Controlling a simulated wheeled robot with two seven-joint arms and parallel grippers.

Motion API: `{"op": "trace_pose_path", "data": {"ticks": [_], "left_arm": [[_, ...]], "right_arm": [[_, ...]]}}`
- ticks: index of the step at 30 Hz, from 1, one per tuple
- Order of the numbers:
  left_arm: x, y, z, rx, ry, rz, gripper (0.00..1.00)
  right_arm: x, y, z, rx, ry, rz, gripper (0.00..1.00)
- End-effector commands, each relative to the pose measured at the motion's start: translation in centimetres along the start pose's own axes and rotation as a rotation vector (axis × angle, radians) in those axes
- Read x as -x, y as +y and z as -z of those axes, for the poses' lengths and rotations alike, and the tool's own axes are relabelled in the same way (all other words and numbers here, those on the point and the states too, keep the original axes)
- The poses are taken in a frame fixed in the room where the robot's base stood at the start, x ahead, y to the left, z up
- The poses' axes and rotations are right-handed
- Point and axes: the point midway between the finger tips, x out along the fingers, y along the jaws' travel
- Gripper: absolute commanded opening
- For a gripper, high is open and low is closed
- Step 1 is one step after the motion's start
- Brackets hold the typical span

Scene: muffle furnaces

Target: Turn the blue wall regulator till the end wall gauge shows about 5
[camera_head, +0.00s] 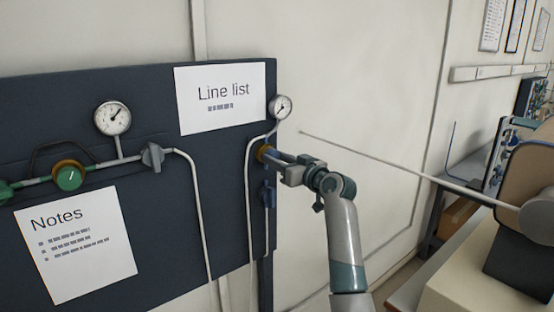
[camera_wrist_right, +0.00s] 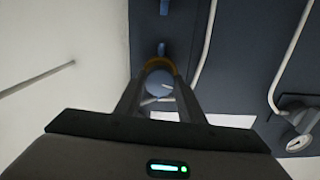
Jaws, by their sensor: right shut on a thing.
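The blue wall regulator (camera_wrist_right: 158,83), a round blue knob with a brass-coloured collar, is on the dark panel near its right end. The end wall gauge (camera_head: 281,107), small and round with a white face, is just above. Its needle shows, but the numbers are too small to read. My left gripper is not in view.
A larger gauge (camera_head: 113,118), a green regulator (camera_head: 69,177) and a grey valve knob (camera_head: 153,156) are farther left on the panel. A blue valve (camera_head: 268,194) is just below my gripper. A thin pale rod (camera_head: 400,168) crosses the space at right.

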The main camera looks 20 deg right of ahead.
Motion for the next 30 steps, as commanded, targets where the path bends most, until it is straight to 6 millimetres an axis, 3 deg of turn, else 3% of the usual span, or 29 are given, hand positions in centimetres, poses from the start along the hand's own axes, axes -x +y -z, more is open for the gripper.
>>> {"op": "trace_pose_path", "data": {"ticks": [30], "left_arm": [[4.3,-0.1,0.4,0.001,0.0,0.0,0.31]], "right_arm": [[0.0,0.0,0.2,-0.962,-0.001,-0.002,0.13]]}}
